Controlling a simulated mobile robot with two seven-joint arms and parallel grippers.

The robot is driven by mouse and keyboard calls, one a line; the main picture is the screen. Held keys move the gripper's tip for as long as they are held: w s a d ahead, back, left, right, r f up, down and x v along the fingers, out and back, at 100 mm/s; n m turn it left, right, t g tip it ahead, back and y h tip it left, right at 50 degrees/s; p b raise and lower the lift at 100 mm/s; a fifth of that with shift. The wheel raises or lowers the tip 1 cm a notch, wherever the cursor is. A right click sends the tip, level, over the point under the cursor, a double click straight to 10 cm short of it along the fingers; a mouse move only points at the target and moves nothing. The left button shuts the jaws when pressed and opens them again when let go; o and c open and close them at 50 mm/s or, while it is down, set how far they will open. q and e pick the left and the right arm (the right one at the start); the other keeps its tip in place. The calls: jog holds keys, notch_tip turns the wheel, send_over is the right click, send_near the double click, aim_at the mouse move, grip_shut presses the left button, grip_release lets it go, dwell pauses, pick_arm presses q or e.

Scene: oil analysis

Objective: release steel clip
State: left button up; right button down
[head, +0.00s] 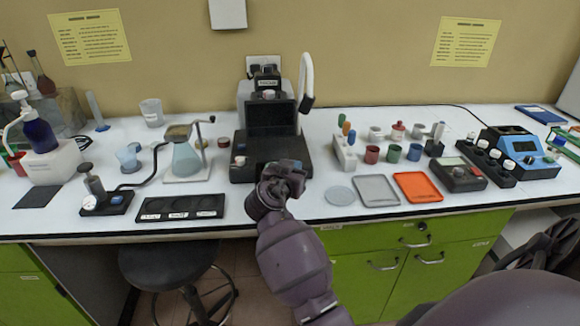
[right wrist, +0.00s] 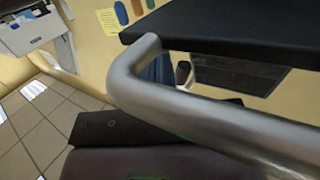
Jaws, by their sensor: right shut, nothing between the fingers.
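My right gripper (head: 284,172) is at the front of the black instrument (head: 247,168) in the middle of the bench, shut and empty. It covers part of the instrument's base. In the right wrist view a thick bent steel bar (right wrist: 205,100), possibly the steel clip, crosses close to the camera beside a black slab (right wrist: 225,25). A dark finger of the right gripper (right wrist: 125,130) shows below the bar. I cannot tell whether they touch. In the head view I cannot make out the clip. My left gripper is not in view.
A black tray with round wells (head: 180,207) lies left of the gripper. A glass disc (head: 341,195), a grey tray (head: 377,190) and an orange tray (head: 418,187) lie to the right. A stool (head: 172,262) stands below the bench.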

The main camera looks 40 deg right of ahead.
pick_arm(q)
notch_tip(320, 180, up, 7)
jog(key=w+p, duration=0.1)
jog(key=p, duration=0.4)
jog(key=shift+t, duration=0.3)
pick_arm(e)
jog(key=d+n+t+y, duration=0.1)
jog(key=n+t+y, duration=0.1)
jog(key=d+n+t+y, duration=0.1)
jog(key=n+t+y, duration=0.1)
jog(key=d+n+t+y, duration=0.1)
jog(key=n+t+y, duration=0.1)
jog(key=shift+s, duration=0.25)
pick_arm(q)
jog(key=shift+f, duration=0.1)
pick_arm(e)
jog(key=shift+s, duration=0.1)
